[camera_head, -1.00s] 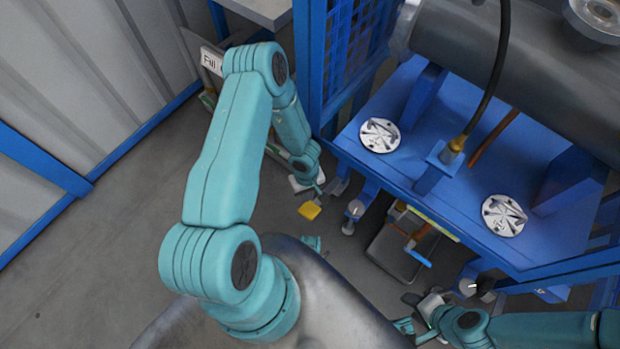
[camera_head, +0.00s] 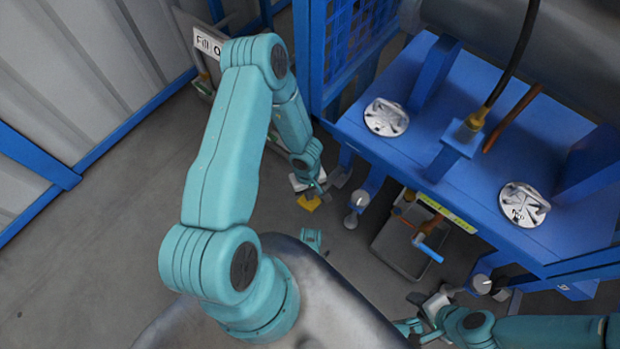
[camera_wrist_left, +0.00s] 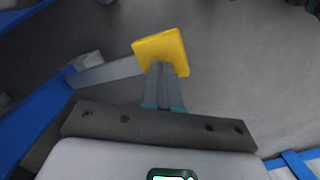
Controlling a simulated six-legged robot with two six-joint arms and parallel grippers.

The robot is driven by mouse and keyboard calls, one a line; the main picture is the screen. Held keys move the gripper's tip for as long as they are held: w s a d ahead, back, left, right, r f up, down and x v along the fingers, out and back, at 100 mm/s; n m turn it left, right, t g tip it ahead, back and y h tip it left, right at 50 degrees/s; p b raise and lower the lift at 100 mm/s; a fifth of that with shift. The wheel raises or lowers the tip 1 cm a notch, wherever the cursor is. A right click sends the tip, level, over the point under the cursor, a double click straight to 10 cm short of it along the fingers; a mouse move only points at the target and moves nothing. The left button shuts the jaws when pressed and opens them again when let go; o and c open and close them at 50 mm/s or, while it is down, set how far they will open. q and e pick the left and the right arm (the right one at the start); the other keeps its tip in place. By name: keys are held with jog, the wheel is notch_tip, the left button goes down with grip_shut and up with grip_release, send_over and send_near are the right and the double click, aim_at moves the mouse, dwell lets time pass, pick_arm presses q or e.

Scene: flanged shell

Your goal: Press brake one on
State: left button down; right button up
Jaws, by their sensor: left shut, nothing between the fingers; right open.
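A yellow square pad (camera_head: 309,202) is low beside the blue machine frame, just below my left gripper (camera_head: 318,188) in the head view. In the left wrist view the yellow pad (camera_wrist_left: 162,50) is at the tips of my left fingers (camera_wrist_left: 163,80), which are shut and empty. The fingers overlap its lower edge; I cannot tell whether they touch it. A grey bar (camera_wrist_left: 108,72) runs from beside the pad to the blue frame. No label for brake one is readable. My right gripper (camera_head: 428,322) is open at the lower right, away from the pad.
The blue machine deck (camera_head: 450,150) carries two round silver discs (camera_head: 386,117) (camera_head: 524,205). Grey floor (camera_head: 110,240) is open at left.

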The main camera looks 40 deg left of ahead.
pick_arm(q)
jog(key=shift+f, duration=0.25)
jog(key=shift+f+b, duration=1.4)
jog(key=shift+f, duration=0.85)
jog(key=shift+r, duration=0.15)
jog(key=a+p, duration=0.1)
jog(key=p, duration=0.1)
jog(key=r+p, duration=0.1)
jog(key=p, duration=0.2)
jog(key=shift+w+a+r, duration=0.15)
jog(key=shift+w+a, duration=0.2)
jog(key=shift+a, duration=0.05)
jog(key=shift+w+a, duration=0.15)
jog(key=shift+a, duration=0.15)
jog(key=shift+w+a+f, duration=0.1)
jog(key=shift+a+f, duration=0.05)
jog(key=shift+f, duration=0.1)
